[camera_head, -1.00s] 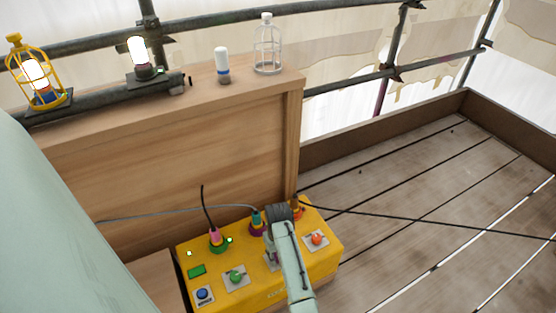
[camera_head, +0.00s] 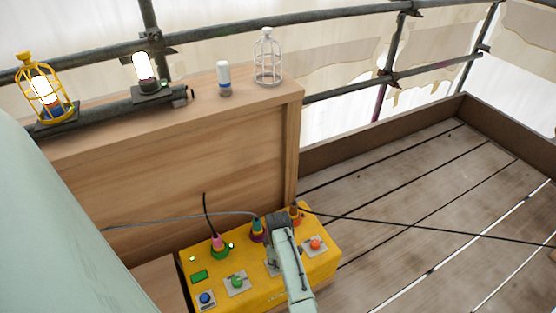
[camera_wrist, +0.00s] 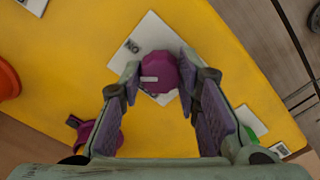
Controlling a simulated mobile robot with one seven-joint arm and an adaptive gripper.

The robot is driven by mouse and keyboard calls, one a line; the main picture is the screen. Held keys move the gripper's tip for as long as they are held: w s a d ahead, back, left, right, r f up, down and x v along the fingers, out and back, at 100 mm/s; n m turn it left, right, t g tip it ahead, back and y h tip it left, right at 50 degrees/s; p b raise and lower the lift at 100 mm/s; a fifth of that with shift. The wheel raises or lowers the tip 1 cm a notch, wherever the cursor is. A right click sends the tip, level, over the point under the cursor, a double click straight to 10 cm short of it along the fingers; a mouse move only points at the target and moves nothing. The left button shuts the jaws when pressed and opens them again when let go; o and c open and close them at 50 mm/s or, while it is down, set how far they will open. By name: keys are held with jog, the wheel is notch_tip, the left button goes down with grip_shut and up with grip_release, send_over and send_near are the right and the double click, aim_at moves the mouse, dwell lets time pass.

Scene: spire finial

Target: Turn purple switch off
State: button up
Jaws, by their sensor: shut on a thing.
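The purple switch (camera_wrist: 158,72) is a round knob with a white mark on its left side, on a white plate (camera_wrist: 145,38). My gripper (camera_wrist: 160,78) is shut on the purple switch, with a fingertip on either side of it. The plate lies on the yellow control box (camera_head: 240,297). In the head view my gripper (camera_head: 274,262) is over the middle of the box, and my arm hides the purple switch there.
A green switch (camera_head: 237,282), an orange switch (camera_head: 315,244) and a blue button (camera_head: 205,298) share the box. Plugs with cables stand along its back edge, including a pink one (camera_head: 217,241). Behind are a wooden panel (camera_head: 190,165) and lit lamps (camera_head: 143,70).

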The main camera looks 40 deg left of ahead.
jog(key=n+p, duration=0.1)
jog(key=n, duration=0.3)
jog(key=shift+a+r+n, duration=0.1)
jog(key=shift+r+n, duration=0.05)
jog(key=shift+n, duration=0.25)
jog(key=shift+n+p, duration=0.8)
jog(key=shift+n, duration=1.7)
jog(key=shift+s, duration=0.1)
jog(key=o, duration=1.2)
jog(key=shift+c, duration=0.2)
notch_tip(320, 180, up, 12)
